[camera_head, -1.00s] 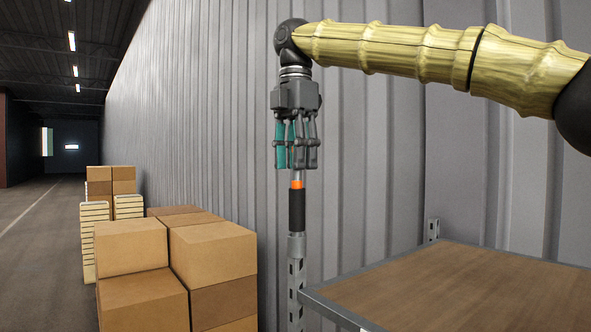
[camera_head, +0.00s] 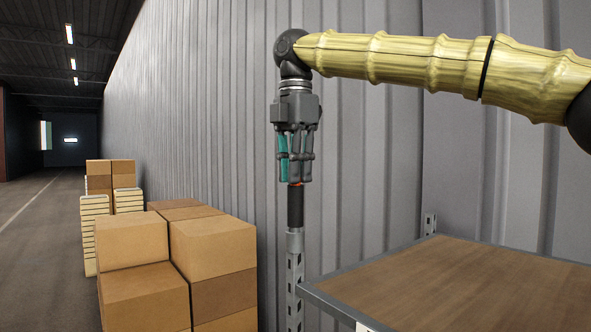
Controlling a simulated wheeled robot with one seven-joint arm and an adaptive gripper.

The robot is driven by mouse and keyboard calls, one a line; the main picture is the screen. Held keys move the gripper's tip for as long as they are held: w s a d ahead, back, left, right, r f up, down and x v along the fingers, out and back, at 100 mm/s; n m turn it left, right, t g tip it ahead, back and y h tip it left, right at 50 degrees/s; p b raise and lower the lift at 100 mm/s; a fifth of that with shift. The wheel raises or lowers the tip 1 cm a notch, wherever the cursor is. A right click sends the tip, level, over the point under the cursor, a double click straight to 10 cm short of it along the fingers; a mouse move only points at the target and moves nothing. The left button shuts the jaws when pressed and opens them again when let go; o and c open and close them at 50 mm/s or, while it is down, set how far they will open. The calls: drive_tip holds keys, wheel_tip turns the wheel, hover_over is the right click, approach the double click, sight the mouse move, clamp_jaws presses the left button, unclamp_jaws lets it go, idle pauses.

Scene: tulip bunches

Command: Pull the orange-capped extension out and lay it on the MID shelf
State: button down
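The extension (camera_head: 296,208) stands upright at the top of a perforated grey metal post (camera_head: 295,270) at the shelf's near left corner. It shows as a black sleeve; only a thin orange-red edge of its cap shows, just under my fingertips. My gripper (camera_head: 295,181) points straight down over it, with the fingers around or just in front of the cap. The fingers hide the top of the extension, and I cannot tell whether they press on it. A shelf (camera_head: 470,290) with a brown board and grey rim is at the lower right; its level is not readable.
Cardboard boxes (camera_head: 225,255) are stacked at the lower left, left of the post. A corrugated grey wall (camera_head: 370,170) runs close behind the post and shelf. The visible shelf board is bare. A cut-off white label (camera_head: 364,328) is on its front rim.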

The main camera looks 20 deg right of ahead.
drive_tip(key=shift+r, duration=0.7)
idle(0.7)
drive_tip(key=shift+r, duration=2.05)
